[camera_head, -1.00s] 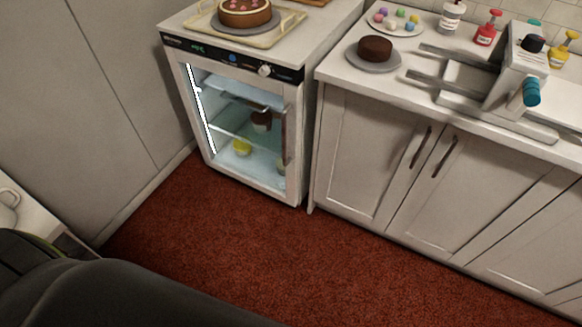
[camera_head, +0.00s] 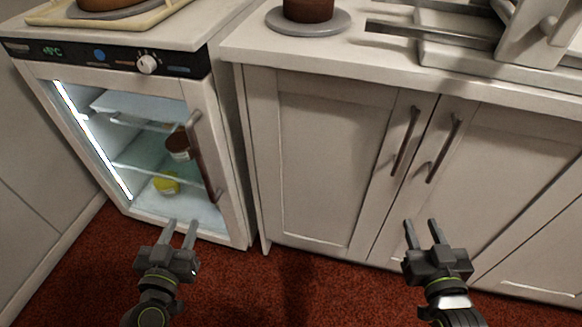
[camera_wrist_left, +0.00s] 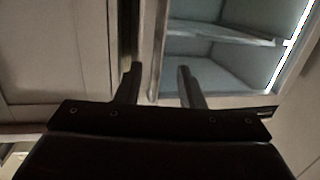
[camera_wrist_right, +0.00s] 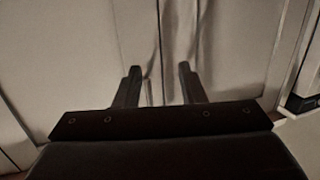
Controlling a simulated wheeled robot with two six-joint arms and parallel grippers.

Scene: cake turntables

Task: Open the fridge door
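The small glass-front fridge (camera_head: 222,95) stands at the left in the head view, with its door shut. Its dark vertical handle (camera_head: 203,157) is on the right side of the door. The lit inside shows shelves, a brown item and a yellow item behind the glass. My left gripper (camera_head: 181,226) is open and empty, in front of and below the fridge door. The lower part of the fridge also shows, upside down, in the left wrist view (camera_wrist_left: 230,45). My right gripper (camera_head: 421,226) is open and empty in front of the cabinet doors.
White cabinets (camera_head: 330,165) with two dark handles stand right of the fridge. On the counter are a grey turntable (camera_head: 308,22) with a brown cake and a metal device (camera_head: 460,50). A tray (camera_head: 50,14) sits on the fridge. Red carpet (camera_head: 300,290) is free in front.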

